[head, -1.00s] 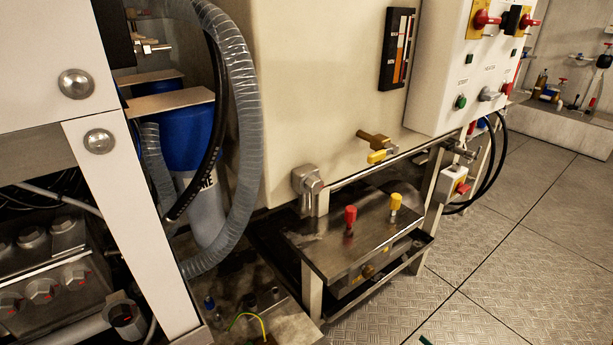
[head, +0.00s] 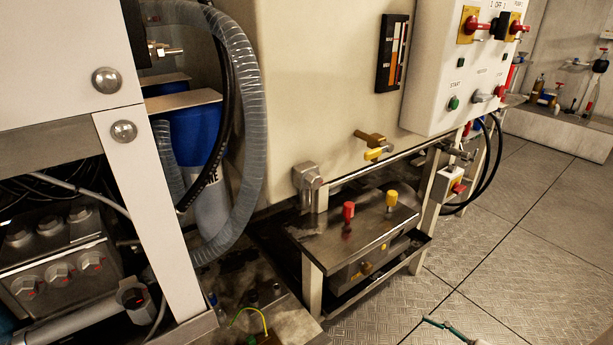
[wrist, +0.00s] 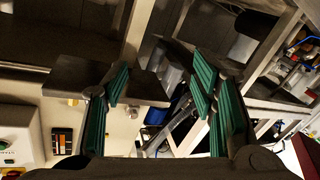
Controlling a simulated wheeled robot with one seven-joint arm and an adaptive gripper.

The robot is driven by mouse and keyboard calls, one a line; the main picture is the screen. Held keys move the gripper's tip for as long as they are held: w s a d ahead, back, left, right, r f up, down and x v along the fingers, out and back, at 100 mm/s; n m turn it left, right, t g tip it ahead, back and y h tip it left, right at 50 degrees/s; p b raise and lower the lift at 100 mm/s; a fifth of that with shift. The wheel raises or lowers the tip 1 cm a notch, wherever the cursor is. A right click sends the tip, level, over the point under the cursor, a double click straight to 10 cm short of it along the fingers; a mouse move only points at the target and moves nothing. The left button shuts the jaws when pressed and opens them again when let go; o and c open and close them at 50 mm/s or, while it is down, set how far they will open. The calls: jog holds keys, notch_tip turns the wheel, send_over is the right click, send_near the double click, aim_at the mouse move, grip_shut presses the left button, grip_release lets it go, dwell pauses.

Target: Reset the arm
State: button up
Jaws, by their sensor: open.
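My gripper (wrist: 160,84) is open in the wrist view, with two pairs of green-ribbed fingers spread apart. Nothing is held between them. Behind the gap are machine frames and a dark blue and grey cylinder, well apart from the fingers. In the head view only a thin green and pale part (head: 447,328) shows at the bottom edge, over the floor; it looks like my gripper's fingertip. The rest of my arm is hidden from the head view.
A white control box (head: 440,95) with red switches is at upper right. A metal bench (head: 350,235) carries red and yellow knobs. A clear ribbed hose (head: 250,120) hangs by a white cabinet frame (head: 150,210) at left. Checker-plate floor (head: 510,250) is clear at right.

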jog(key=s+a+r+n+g+h, duration=0.1)
jog(key=s+a+r+n+g, duration=0.2)
jog(key=r+n, duration=0.55)
jog(key=s+a+r+n+g+h, duration=0.1)
jog(key=s+a+r+n+g, duration=0.15)
jog(key=r+n+g, duration=0.65)
jog(key=s+a+r+n+g+h, duration=0.1)
jog(key=a+r+n, duration=0.25)
jog(key=n, duration=0.95)
jog(key=s+d+r+n+t+h, duration=0.1)
jog(key=s+r+n+h, duration=0.6)
jog(key=n, duration=0.6)
jog(key=s+d+r+n+t+h, duration=0.1)
jog(key=s+r+n+t+h, duration=0.2)
jog(key=s+n, duration=0.8)
notch_tip(320, 180, up, 30)
jog(key=w+n+t+h+p, duration=0.1)
jog(key=w+n+t+p, duration=0.1)
jog(key=p, duration=2.6)
jog(key=shift+d+n+t, duration=0.15)
jog(key=shift+n+t, duration=0.2)
jog(key=shift+t, duration=0.05)
